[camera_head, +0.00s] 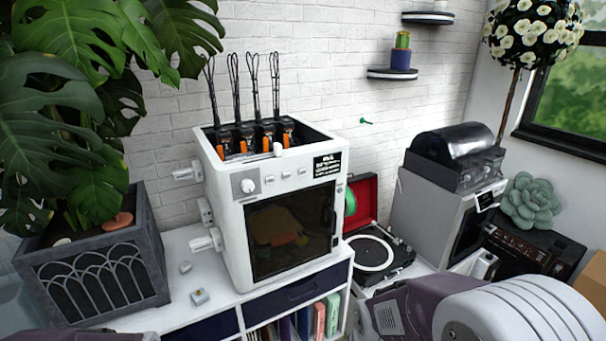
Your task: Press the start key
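A white box-shaped machine (334,213) with a dark front window (290,232) stands on the white cabinet, left of centre. Its upper front panel has a round knob (248,185) and a row of small pale keys (286,175) to the right of it. Markings on the keys are too small to read, so I cannot tell which one is the start key. A dark label (327,164) sits right of the keys. Parts of my arms show at the bottom edge, well below the panel. Neither gripper is in view.
A planter (95,275) with big leaves stands left of the machine. Small blocks (200,296) lie on the cabinet top before it. Space before the panel looks clear.

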